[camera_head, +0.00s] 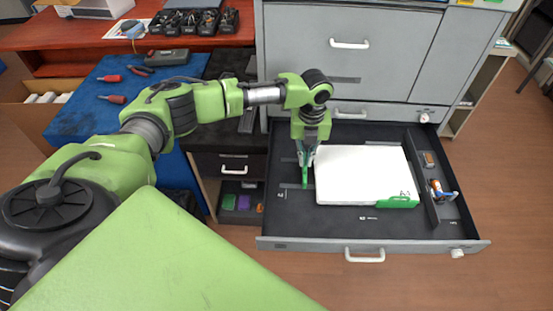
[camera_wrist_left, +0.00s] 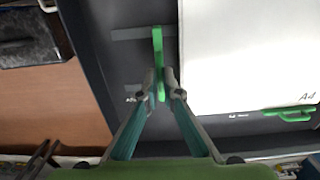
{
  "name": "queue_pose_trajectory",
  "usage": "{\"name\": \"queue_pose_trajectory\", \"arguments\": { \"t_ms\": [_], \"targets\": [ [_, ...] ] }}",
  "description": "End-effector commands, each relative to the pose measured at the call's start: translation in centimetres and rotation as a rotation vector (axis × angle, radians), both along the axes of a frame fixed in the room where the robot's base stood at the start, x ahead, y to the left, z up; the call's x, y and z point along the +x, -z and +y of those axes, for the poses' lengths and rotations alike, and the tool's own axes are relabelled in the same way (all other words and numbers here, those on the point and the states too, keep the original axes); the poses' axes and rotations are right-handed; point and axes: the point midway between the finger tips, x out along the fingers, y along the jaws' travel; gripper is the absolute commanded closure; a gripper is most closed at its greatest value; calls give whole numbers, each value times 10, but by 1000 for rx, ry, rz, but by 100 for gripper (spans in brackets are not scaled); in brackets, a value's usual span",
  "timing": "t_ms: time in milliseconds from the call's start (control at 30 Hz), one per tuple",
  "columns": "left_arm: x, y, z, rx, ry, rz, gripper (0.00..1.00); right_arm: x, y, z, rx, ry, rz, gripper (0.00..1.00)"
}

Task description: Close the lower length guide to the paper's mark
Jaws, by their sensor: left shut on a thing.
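The open drawer (camera_head: 320,224) of the grey machine holds a white paper stack (camera_head: 365,173). A green upright guide (camera_head: 305,182) stands beside the stack's left edge. In the left wrist view the guide (camera_wrist_left: 158,48) is apart from the paper (camera_wrist_left: 245,55), with a narrow dark gap. My left gripper (camera_head: 307,158) reaches down into the drawer and is shut on this guide; its fingertips (camera_wrist_left: 161,90) sit on either side of it. A second green guide (camera_head: 398,202) lies at the stack's front right corner, near an "A4" mark. My right gripper is not in view.
A divider (camera_head: 420,180) and a side compartment with small items (camera_head: 440,190) are right of the paper. The blue mat (camera_head: 85,115) with tools is to the left. The drawer floor in front of the paper is mostly clear.

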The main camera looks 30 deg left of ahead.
Motion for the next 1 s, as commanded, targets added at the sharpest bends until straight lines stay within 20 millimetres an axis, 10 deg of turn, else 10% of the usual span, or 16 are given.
{"name": "queue_pose_trajectory", "arguments": {
  "t_ms": [867,1000],
  "targets": [
    [33,0,-55,-5,2,-4,100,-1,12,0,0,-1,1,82],
    [33,-1,-53,-3,1,-3,82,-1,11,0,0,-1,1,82]
  ]
}}
